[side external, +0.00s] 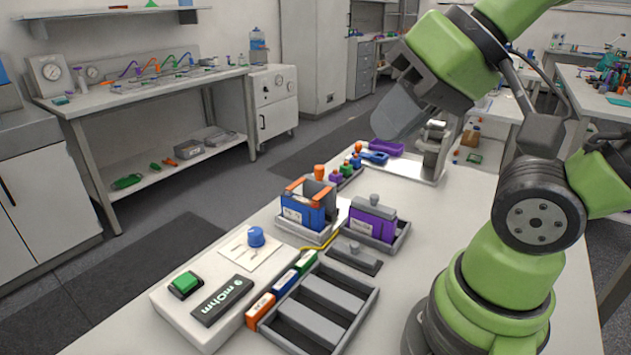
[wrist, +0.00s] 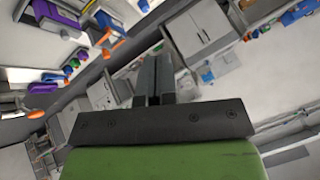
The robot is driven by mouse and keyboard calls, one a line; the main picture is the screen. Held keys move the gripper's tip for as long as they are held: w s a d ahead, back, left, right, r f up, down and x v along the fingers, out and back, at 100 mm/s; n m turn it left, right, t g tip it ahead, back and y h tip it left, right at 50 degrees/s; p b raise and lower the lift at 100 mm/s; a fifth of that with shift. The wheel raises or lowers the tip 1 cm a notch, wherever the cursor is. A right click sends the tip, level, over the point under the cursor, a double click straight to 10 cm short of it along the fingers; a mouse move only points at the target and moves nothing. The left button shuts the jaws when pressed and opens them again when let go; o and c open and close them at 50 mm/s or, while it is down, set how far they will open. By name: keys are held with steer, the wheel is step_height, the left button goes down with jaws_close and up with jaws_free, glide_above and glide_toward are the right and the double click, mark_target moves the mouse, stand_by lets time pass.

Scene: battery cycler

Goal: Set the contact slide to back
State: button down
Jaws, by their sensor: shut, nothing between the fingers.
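A dark low track with a small grey knob, which looks like the contact slide (side external: 354,257), lies on the white bench in the side view. It sits between the purple battery's holder and the grey tray. The knob stands near the middle of the track; its exact setting is hard to tell. My gripper (side external: 390,128) is raised well above the bench, behind and to the right of the slide, touching nothing. In the wrist view my gripper (wrist: 153,68) shows its fingers together and empty. I cannot make out the slide in the wrist view.
A blue battery (side external: 297,211) with orange contacts and a purple battery (side external: 372,220) stand in holders behind the slide. A grey tray (side external: 372,308) is in front. The console has a blue knob (side external: 256,237), a green button (side external: 185,284) and a "9 mOhm" display (side external: 223,299). Bench right of the slide is clear.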

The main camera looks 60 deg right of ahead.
steer(key=c, duration=1.3)
jaws_free()
steer(key=shift+w+r, duration=0.15)
steer(key=shift+w, duration=0.1)
steer(key=o, duration=0.4)
steer(key=w, duration=0.2)
steer(key=w+d+r+m+g, duration=0.1)
steer(key=w, duration=0.1)
steer(key=w+d+m, duration=0.1)
steer(key=shift+w+d+r+g+h, duration=0.25)
steer(key=shift+w+r+g+h, duration=0.05)
steer(key=shift+w+r+h, duration=0.1)
steer(key=shift+c, duration=0.2)
steer(key=m+g+h, duration=0.1)
steer(key=m+g, duration=0.5)
steer(key=m, duration=0.3)
glide_above(320, 166)
steer(key=f, duration=1.2)
steer(key=shift+a+f, duration=0.25)
steer(key=shift+f, duration=0.15)
steer(key=shift+d+f, duration=0.15)
steer(key=shift+f, duration=0.15)
step_height(320, 166, down, 10)
steer(key=shift+r, duration=0.2)
